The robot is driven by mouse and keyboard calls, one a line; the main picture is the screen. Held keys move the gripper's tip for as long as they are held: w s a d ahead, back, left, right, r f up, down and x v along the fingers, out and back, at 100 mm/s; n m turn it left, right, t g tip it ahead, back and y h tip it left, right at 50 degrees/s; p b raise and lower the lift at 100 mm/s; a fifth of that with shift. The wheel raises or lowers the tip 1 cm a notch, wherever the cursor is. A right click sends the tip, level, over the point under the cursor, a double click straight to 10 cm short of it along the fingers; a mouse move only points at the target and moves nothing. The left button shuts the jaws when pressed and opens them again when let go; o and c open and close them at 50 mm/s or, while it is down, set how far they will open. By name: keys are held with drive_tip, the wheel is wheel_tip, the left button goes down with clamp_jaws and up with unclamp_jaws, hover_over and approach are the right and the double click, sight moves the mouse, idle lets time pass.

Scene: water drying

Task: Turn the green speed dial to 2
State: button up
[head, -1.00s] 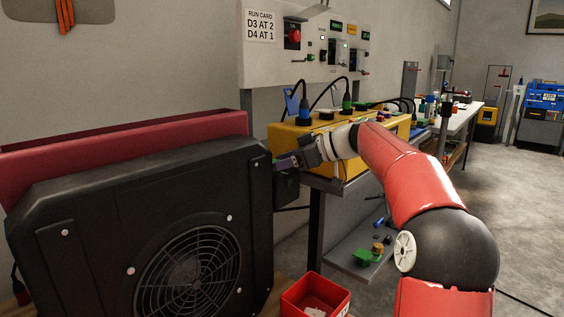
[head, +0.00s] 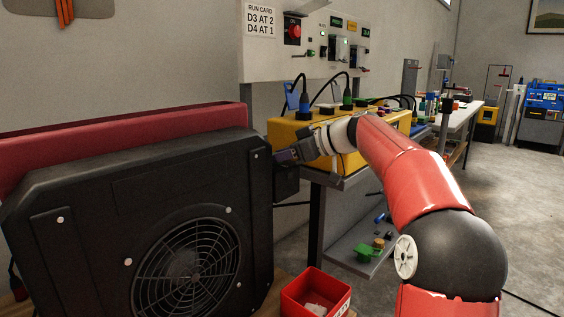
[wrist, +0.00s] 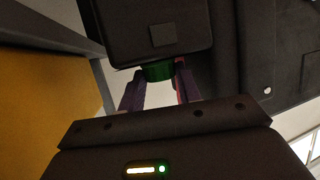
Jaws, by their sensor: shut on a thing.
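The green speed dial (wrist: 158,71) shows in the wrist view, under the edge of a dark control box (wrist: 150,30). My gripper (wrist: 158,82) has its two purple fingers on either side of the dial and is shut on it. The dial's pointer and numbers cannot be read. In the head view my gripper (head: 283,156) reaches to the right side of the big black fan unit (head: 130,215), by its small dark box (head: 286,183). The dial itself is hidden there.
A yellow box (head: 285,133) with plugged cables stands on a shelf behind my gripper. A wall panel (head: 262,62) carries a card reading D3 at 2, D4 at 1. A red bin (head: 318,296) sits below, right of the fan. A dark red unit (head: 120,128) stands behind the fan.

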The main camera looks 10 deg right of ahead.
drive_tip(key=m+t+b, duration=0.1)
drive_tip(key=m+t+h+b, duration=0.1)
drive_tip(key=b, duration=0.1)
drive_tip(key=shift+s+a+f+h, duration=0.15)
drive_tip(key=shift+a+f+h, duration=0.05)
drive_tip(key=shift+f+h, duration=0.1)
drive_tip(key=shift+s+a+r+m+t+h+b, duration=0.1)
drive_tip(key=shift+r+m+t+h+b, duration=0.05)
drive_tip(key=shift+m+t+h+b, duration=0.5)
drive_tip(key=shift+a+r+m+t+h+b, duration=0.15)
drive_tip(key=shift+m+t+h+b, duration=0.2)
drive_tip(key=shift+m+h+b, duration=0.35)
drive_tip(key=shift+d+m+h, duration=0.1)
drive_tip(key=shift+m+h, duration=0.15)
drive_tip(key=shift+m, duration=0.1)
drive_tip(key=o, duration=1)
drive_tip(key=shift+c, duration=0.2)
drive_tip(key=shift+s, duration=0.1)
